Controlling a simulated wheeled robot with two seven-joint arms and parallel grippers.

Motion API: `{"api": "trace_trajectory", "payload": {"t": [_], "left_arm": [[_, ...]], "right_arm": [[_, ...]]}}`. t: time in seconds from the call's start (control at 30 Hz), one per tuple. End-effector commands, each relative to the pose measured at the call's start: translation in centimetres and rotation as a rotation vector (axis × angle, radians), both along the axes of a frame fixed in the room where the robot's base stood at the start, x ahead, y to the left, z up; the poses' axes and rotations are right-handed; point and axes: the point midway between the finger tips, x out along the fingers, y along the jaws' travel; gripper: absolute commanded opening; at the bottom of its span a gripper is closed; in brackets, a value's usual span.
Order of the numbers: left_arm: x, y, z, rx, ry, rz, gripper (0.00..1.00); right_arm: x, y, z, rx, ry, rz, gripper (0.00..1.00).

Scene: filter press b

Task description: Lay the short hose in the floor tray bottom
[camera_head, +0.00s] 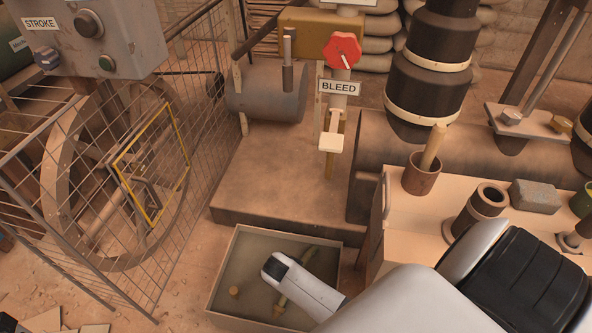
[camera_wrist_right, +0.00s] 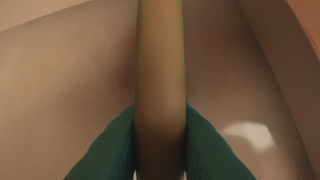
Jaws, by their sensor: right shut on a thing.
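The floor tray (camera_head: 237,262) is a shallow rectangular box on the floor at the bottom middle of the head view. My right gripper (camera_head: 281,300) reaches down into it from the right, its arm covering part of the tray's right side. The short hose (camera_head: 308,256) is a thin olive-tan length at the gripper, slanting across the tray. In the right wrist view the hose (camera_wrist_right: 160,70) runs straight between the two green fingers, which are shut on it. The pale surface behind it looks like the tray's inside. I cannot tell whether the hose touches the bottom. My left gripper is not in view.
A wire cage (camera_head: 150,235) around a wheel stands to the left. A bench (camera_head: 425,225) with a cup, a flanged pipe piece and a grey block stands to the right. A concrete plinth (camera_head: 270,190) is behind the tray.

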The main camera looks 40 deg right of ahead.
Motion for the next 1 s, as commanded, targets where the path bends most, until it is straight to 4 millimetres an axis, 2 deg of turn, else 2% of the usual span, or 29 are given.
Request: {"api": "trace_trajectory", "payload": {"t": [0.27,0.3,0.4,0.77,0.83,1.0], "left_arm": [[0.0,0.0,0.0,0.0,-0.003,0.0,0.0],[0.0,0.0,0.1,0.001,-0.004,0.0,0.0],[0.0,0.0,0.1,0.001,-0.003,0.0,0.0],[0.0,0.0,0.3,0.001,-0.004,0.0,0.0],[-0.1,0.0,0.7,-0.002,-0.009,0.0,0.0],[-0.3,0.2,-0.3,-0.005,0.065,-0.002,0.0]], "right_arm": [[0.0,0.0,-0.3,0.0,0.0,0.0,0.0],[0.0,0.0,-0.2,0.0,0.0,0.0,0.26],[0.0,0.0,-0.2,0.0,0.0,0.0,0.41],[0.0,0.0,0.1,0.0,0.0,0.001,0.41],[-0.1,0.2,0.8,0.001,0.0,0.0,0.41],[-0.4,1.3,3.5,0.003,-0.001,0.001,0.41]]}}
